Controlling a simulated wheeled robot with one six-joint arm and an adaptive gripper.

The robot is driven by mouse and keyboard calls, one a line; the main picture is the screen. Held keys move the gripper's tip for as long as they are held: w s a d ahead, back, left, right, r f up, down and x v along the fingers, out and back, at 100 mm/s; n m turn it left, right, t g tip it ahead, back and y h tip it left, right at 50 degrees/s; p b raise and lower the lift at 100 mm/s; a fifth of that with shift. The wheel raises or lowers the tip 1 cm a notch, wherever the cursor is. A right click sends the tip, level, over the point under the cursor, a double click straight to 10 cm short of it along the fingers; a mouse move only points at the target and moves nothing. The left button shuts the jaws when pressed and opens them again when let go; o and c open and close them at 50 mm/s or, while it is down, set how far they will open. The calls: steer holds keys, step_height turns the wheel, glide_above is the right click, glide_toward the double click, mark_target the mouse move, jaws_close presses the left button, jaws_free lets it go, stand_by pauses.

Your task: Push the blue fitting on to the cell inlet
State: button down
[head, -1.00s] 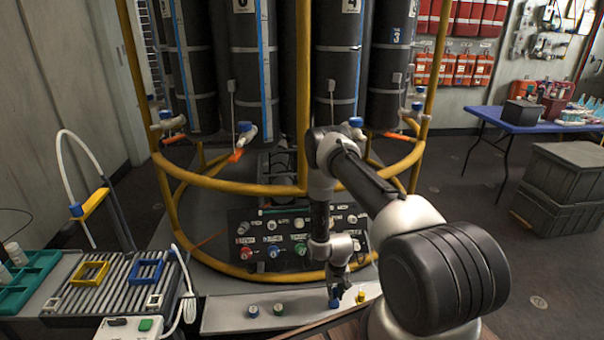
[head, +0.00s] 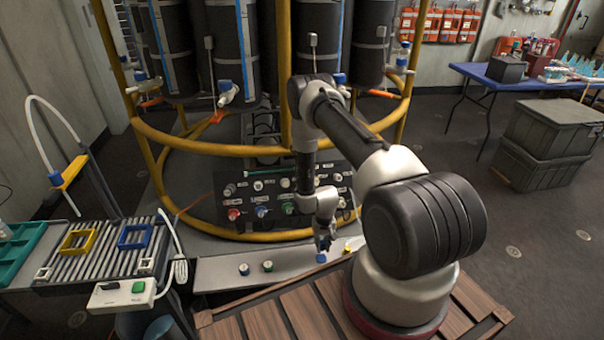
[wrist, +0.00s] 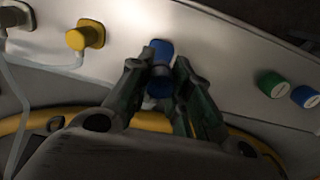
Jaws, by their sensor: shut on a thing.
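My gripper (head: 324,243) points down over the pale shelf (head: 215,273) in front of the column stand. Its fingers (wrist: 160,75) are shut on the blue fitting (wrist: 161,50), whose upper end shows between the fingertips in the wrist view. In the head view the blue fitting (head: 321,258) shows just below the fingers, at the shelf. I cannot tell whether it still touches the shelf. Dark columns stand behind, with blue-capped side ports (head: 225,87) and (head: 340,78). I cannot tell which port is the cell inlet.
A yellow fitting (wrist: 86,35) sits close beside my gripper. A green fitting (wrist: 271,83) and another blue fitting (wrist: 306,96) stand farther along the shelf. A yellow rail (head: 170,135) rings the columns, with a knob panel (head: 262,195) below. A blue table (head: 490,75) stands right.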

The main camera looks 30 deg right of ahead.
steer(key=shift+a, duration=0.1)
steer(key=shift+w+a+t, duration=0.1)
steer(key=shift+a+t, duration=0.25)
steer(key=shift+t, duration=0.05)
steer(key=w+a+r+n+t, duration=0.25)
steer(key=w+a, duration=0.35)
steer(key=a, duration=0.4)
steer(key=m+t+h, duration=0.3)
steer(key=t, duration=0.5)
glide_toward(258, 187)
steer(key=shift+n, duration=0.25)
steer(key=shift+x, duration=2.85)
steer(key=shift+w+d+f, duration=0.1)
steer(key=shift+w+f, duration=0.1)
steer(key=shift+w, duration=0.25)
